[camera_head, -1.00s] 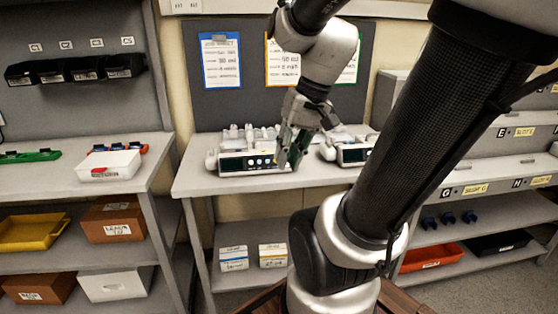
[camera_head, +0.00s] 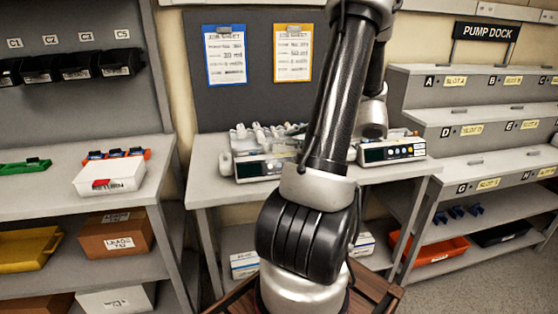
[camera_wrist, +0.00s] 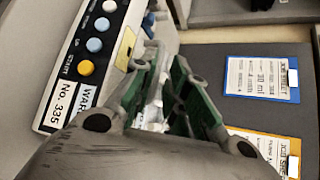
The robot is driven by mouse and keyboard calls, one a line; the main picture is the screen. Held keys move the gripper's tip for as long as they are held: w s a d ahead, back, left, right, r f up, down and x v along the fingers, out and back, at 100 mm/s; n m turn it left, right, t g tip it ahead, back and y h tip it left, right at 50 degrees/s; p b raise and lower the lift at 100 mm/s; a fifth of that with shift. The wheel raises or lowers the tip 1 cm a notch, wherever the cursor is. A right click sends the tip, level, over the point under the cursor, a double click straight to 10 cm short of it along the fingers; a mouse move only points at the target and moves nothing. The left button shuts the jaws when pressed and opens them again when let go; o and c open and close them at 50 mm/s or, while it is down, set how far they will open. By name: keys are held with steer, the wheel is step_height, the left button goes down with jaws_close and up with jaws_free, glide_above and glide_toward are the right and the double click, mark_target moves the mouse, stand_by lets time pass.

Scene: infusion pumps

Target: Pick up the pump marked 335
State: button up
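The pump marked No. 335 (camera_wrist: 85,60) fills the upper left of the wrist view, with its label, buttons and a warning sticker showing. It appears to be the left pump (camera_head: 258,168) on the middle table in the head view, partly covered by my arm. My gripper (camera_wrist: 170,88) has green-padded fingers spread apart beside the pump's labelled end. Pale, blurred parts show between the fingers; I cannot tell if they touch. In the head view my gripper is hidden behind my arm. Another pump (camera_head: 392,151) sits to the right on the same table.
The middle table (camera_head: 205,185) stands before a dark board with job sheets (camera_head: 224,55). The stepped pump dock (camera_head: 450,125) with lettered slots is at right. A left bench holds a white box (camera_head: 110,177) and trays. Cartons sit on lower shelves.

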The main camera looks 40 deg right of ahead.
mark_target(281, 141)
steer(key=x, duration=0.4)
steer(key=shift+w+f, duration=0.1)
steer(key=shift+a, duration=0.1)
jaws_close()
